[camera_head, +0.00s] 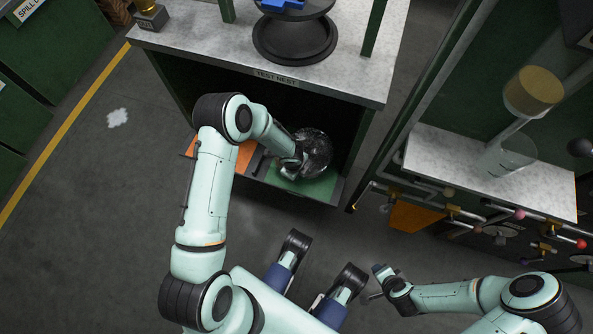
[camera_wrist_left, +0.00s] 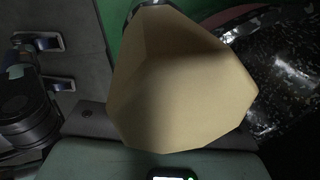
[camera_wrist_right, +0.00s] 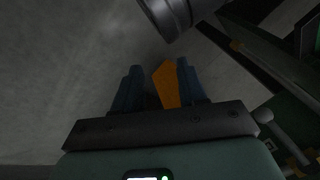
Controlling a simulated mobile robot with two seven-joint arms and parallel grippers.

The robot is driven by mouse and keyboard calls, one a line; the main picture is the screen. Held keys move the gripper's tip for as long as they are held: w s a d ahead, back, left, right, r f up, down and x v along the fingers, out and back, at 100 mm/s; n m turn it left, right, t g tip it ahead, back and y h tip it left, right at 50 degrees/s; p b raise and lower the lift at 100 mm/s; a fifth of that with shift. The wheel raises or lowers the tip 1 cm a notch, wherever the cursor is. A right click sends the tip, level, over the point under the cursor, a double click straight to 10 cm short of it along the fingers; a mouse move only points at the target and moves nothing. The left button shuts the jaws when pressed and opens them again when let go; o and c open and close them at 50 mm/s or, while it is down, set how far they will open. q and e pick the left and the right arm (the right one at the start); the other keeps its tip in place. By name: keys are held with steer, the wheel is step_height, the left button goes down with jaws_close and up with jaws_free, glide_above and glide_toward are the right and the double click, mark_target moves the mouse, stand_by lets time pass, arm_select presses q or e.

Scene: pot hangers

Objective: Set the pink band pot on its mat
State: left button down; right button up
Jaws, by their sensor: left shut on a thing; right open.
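A dark speckled pot (camera_head: 316,150) is inside the open cabinet, over a green mat (camera_head: 318,187). I cannot tell whether it touches the mat. My left gripper (camera_head: 291,166) is at the pot's left side, its fingers hard to make out. In the left wrist view a tan faceted block (camera_wrist_left: 180,85), apparently the pot's handle, fills the middle and hides the fingertips. The pot's dark side (camera_wrist_left: 290,75) is at right there, with a dull pinkish strip near its top. My right gripper (camera_wrist_right: 160,85) is open and empty, away from the cabinet.
The cabinet's grey counter (camera_head: 205,40) overhangs the pot, and its side walls bound the space. An orange mat (camera_head: 243,157) lies left of the green one. A second bench (camera_head: 430,155) with knobs and rails stands at right. Open floor (camera_head: 100,220) lies at left.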

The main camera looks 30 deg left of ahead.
arm_select(q)
steer(key=c, duration=1.1)
jaws_free()
steer(key=shift+f, duration=0.1)
arm_select(e)
steer(key=shift+s+f, duration=0.15)
arm_select(q)
steer(key=shift+r, duration=0.2)
steer(key=r+p, duration=0.1)
steer(key=r, duration=0.3)
steer(key=s+r+p, duration=0.1)
steer(key=r, duration=0.3)
steer(key=r+p, duration=0.2)
steer(key=r, duration=0.1)
steer(key=shift+s+r, duration=0.4)
arm_select(e)
steer(key=s+a+r+g+y, duration=0.1)
steer(key=s+a+r+g, duration=0.1)
steer(key=s, duration=0.4)
step_height(320, 180, up, 3)
steer(key=shift+a+f+n, duration=0.1)
steer(key=shift+a+n, duration=0.2)
steer(key=shift+a, duration=0.3)
steer(key=shift+w, duration=0.1)
